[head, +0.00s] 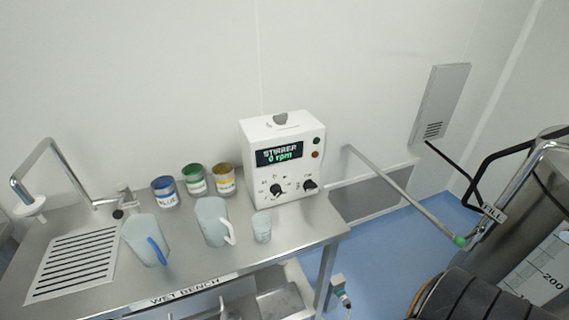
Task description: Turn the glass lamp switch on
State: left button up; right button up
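I cannot identify a glass lamp or its switch in the head view. The nearest controls are on a white stirrer box (294,138) at the right end of the bench. Its green display reads "STIRRER 0 rpm". It has two black knobs, a left one (277,191) and a right one (310,185), and a small green button (317,141) above a red one (315,154). Neither of my grippers is in view.
The steel wet bench (190,276) holds a clear jug (211,222), a blue-handled jug (142,241), a small beaker (262,228) and three paint cans. A tap (45,160) stands left. A steel tank (545,250) stands right. Blue floor (385,262) is open between.

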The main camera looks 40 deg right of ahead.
aim_at(280, 119)
jog(key=k+l+u, duration=0.45)
jog(key=l, duration=0.2)
jog(key=k+l+u, duration=0.45)
jog(key=i+l, duration=0.1)
jog(key=l, duration=0.05)
